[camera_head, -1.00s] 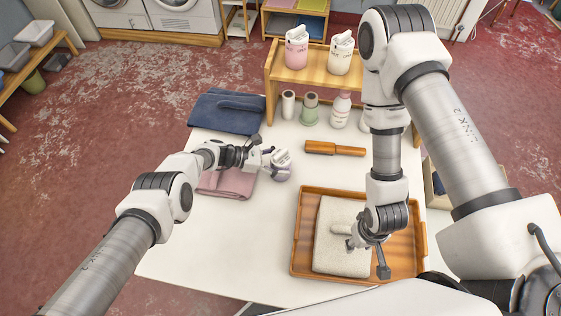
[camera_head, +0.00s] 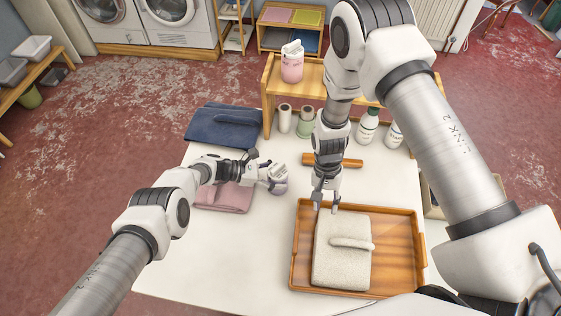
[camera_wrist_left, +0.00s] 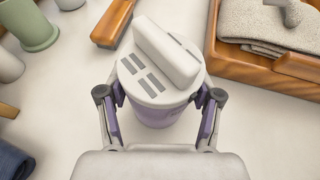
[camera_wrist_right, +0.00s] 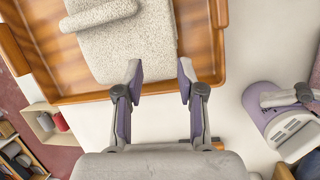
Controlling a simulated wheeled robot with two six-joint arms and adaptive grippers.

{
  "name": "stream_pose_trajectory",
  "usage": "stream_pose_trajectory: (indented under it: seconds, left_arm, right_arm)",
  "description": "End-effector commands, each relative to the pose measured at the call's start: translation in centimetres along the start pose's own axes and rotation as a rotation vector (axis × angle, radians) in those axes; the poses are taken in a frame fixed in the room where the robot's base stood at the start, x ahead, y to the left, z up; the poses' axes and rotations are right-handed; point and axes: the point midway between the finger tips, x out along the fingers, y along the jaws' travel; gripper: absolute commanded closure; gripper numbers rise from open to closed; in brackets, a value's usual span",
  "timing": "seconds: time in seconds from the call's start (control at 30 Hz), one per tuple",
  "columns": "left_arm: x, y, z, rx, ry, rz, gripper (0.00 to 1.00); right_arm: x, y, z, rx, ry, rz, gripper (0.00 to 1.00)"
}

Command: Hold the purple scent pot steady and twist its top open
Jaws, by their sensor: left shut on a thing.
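The purple scent pot (camera_wrist_left: 155,112) stands on the white table, with a pale slotted top (camera_wrist_left: 158,75) that carries a raised bar grip. In the head view the pot (camera_head: 279,186) is left of the tray. My left gripper (camera_head: 266,178) is shut around the pot's purple body, below the top; its fingers (camera_wrist_left: 160,100) press on both sides in the left wrist view. My right gripper (camera_head: 325,207) is open and empty above the tray's back edge. In the right wrist view its fingertips (camera_wrist_right: 157,75) are apart, and the pot (camera_wrist_right: 285,125) shows at the right.
A wooden tray (camera_head: 406,252) holds a folded beige towel (camera_head: 340,268). A wooden-handled brush (camera_head: 350,162) lies behind it. Several bottles stand below a wooden shelf (camera_head: 268,85). Blue (camera_head: 222,125) and pink (camera_head: 225,197) cloths lie left. The table between pot and tray is clear.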

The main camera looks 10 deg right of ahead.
Motion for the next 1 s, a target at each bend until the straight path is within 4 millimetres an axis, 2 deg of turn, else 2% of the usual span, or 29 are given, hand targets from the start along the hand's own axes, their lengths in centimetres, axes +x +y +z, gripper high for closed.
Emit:
stream_pose_trajectory:
  seconds: [0.03, 0.1, 0.2, 0.3, 0.37, 0.43, 0.53, 0.8, 1.0]
  left_arm:
    - [0.0, 0.0, 0.0, 0.000, 0.001, 0.001, 0.77]
    - [0.0, 0.0, -0.1, 0.000, 0.001, 0.001, 0.77]
    - [0.0, 0.0, -0.1, 0.000, 0.001, 0.001, 0.77]
    - [0.0, 0.0, -0.1, 0.000, 0.002, 0.001, 0.77]
    - [0.0, 0.0, -0.1, 0.000, 0.002, 0.000, 0.77]
    - [0.0, 0.0, -0.1, 0.000, 0.002, 0.000, 0.77]
    - [0.0, 0.0, -0.1, 0.000, 0.001, 0.000, 0.77]
    - [0.0, 0.0, -0.1, 0.000, 0.001, 0.001, 0.77]
    - [0.0, 0.0, -0.1, 0.000, 0.002, 0.001, 0.77]
  right_arm:
    - [-2.8, -2.7, -2.6, 0.087, 0.001, -0.057, 0.61]
    - [-6.9, -5.9, -5.1, 0.202, -0.030, -0.135, 0.61]
    - [-12.3, -9.2, -7.2, 0.307, -0.080, -0.230, 0.61]
    - [-15.8, -11.0, -8.1, 0.356, -0.118, -0.288, 0.61]
    - [-16.7, -11.5, -8.2, 0.369, -0.131, -0.304, 0.61]
    - [-16.7, -11.8, -8.2, 0.374, -0.138, -0.309, 0.61]
    - [-15.3, -12.3, -8.1, 0.373, -0.139, -0.307, 0.61]
    - [-9.1, -14.3, -7.6, 0.371, -0.137, -0.304, 0.61]
    - [-6.2, -15.3, -7.4, 0.371, -0.136, -0.306, 0.61]
